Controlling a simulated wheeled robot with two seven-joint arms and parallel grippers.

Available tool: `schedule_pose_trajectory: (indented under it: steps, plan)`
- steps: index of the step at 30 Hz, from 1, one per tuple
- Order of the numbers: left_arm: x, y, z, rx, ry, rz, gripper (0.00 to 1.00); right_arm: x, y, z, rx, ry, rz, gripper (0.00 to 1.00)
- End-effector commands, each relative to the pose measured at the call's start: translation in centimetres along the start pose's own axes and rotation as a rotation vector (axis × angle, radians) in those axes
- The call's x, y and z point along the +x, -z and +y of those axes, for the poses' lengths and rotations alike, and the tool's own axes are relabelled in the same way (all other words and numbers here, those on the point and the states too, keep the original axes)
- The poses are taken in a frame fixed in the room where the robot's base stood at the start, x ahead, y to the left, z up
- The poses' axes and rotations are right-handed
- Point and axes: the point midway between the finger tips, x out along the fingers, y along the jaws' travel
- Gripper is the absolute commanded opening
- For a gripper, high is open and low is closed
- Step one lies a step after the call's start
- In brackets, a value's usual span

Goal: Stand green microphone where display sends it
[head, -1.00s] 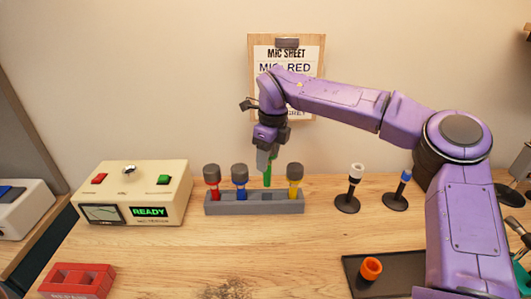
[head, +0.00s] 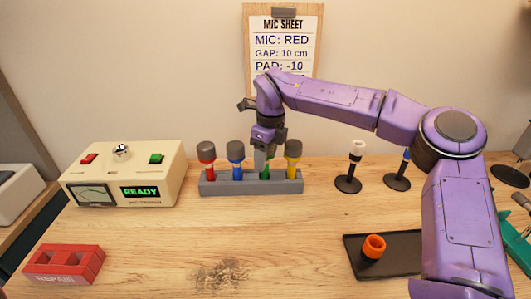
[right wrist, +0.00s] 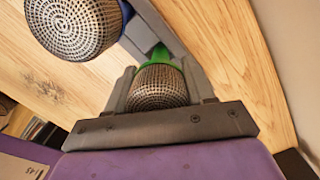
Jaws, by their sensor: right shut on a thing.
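The green microphone (head: 265,175) is at the grey rack (head: 225,187), between the blue and yellow microphones. Its green body is partly hidden by my right gripper (head: 262,160), which points down over it. In the right wrist view the fingers (right wrist: 157,75) are closed around its mesh head (right wrist: 157,88), with the green neck beyond. It looks upright and low in the rack; how deep it sits is hidden. The cream box's display (head: 147,192) reads READY. My left gripper is not in view.
Red (head: 206,152), blue (head: 236,152) and yellow (head: 293,150) microphones stand in the rack. A red REPAIR holder (head: 63,263) is front left. White-topped (head: 355,160) and blue-topped stands (head: 397,178) are right. Front-middle table is clear.

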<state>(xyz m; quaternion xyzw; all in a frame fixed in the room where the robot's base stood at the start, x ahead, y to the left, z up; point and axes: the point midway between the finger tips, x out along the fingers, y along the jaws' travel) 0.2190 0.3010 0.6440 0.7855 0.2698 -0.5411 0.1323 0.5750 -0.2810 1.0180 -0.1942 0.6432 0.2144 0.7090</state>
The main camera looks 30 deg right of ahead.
Motion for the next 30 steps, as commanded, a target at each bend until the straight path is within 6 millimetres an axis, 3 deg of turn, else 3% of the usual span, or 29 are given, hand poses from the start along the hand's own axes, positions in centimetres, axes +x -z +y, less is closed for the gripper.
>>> schedule_pose_trajectory:
  steps: [10,11,13,23,26,30]
  plan:
    - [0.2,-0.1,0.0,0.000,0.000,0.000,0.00,0.4,0.0,0.0,0.000,0.001,-0.002,0.06]
    - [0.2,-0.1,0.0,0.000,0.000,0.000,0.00,0.4,0.0,0.0,0.000,0.001,-0.002,0.60]
    - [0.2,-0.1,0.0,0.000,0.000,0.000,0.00,0.4,0.0,0.0,0.000,0.001,-0.001,0.82]
    - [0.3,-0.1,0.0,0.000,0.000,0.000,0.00,0.2,0.0,0.0,0.000,0.001,0.000,0.83]
    - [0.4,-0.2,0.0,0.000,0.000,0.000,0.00,-1.4,0.0,0.0,-0.001,0.004,-0.003,0.83]
    - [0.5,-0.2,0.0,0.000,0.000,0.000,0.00,-4.8,0.0,0.0,0.001,0.005,-0.005,0.83]
